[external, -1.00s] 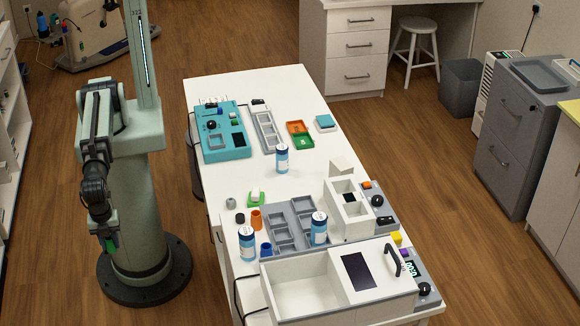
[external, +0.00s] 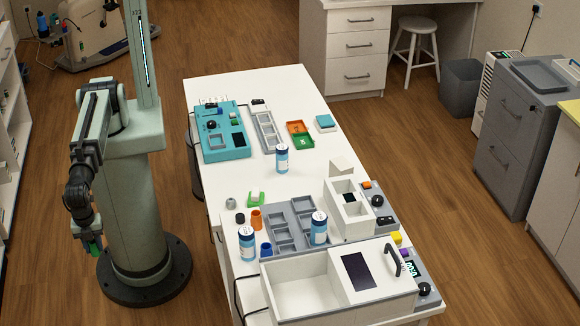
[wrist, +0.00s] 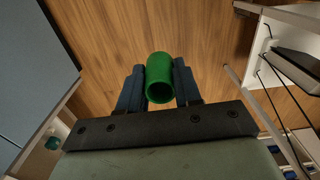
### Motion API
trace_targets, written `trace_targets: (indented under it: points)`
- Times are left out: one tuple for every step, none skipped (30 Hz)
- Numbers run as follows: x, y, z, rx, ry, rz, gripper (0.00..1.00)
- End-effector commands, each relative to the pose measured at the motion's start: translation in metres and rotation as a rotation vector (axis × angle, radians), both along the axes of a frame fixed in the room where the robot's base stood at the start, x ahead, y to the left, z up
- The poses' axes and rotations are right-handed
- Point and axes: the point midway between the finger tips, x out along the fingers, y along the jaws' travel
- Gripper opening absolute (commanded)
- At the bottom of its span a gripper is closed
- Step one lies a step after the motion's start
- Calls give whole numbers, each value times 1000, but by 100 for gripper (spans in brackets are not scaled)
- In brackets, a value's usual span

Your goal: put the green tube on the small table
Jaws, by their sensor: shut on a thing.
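The green tube (wrist: 159,78) is between the two dark fingers of my gripper (wrist: 158,88) in the wrist view, its open end facing the camera. My gripper is shut on it. In the external view my gripper (external: 93,243) hangs low at the left, in front of my base, with a bit of the green tube (external: 95,248) showing. The floor is beneath it. I cannot tell which surface is the small table; the long white table (external: 225,90) stands to the right, apart from the tube.
The white table holds a teal device (external: 222,146), a grey tray (external: 270,215), several blue-white bottles and an open white box (external: 300,285). Shelving (external: 8,120) stands at the left edge. Wood floor lies between. A stool (external: 414,45) is at the back.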

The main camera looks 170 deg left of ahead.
Motion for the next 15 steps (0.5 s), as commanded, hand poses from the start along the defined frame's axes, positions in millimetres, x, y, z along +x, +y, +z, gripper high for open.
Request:
trace_targets:
  points:
    - [0,-5,0,0,0,-10,0]
    - [-1,-8,0,0,0,-14,0]
    - [-1,-11,0,0,0,-21,0]
    - [-2,-14,0,0,0,-26,0]
    - [-2,-17,0,0,0,-31,0]
    - [5,-11,2,0,-1,-31,0]
    - [8,-7,3,0,-1,-32,0]
    - [11,-5,4,0,-1,-33,0]
    - [15,-1,6,1,-1,-38,0]
    - [17,1,7,1,-1,-41,0]
    - [20,4,8,1,-1,-43,0]
    - [24,8,10,1,-2,-47,0]
    - [27,11,12,1,-2,-50,0]
    - [30,15,13,1,-2,-53,0]
    - [34,19,15,1,-2,-57,0]
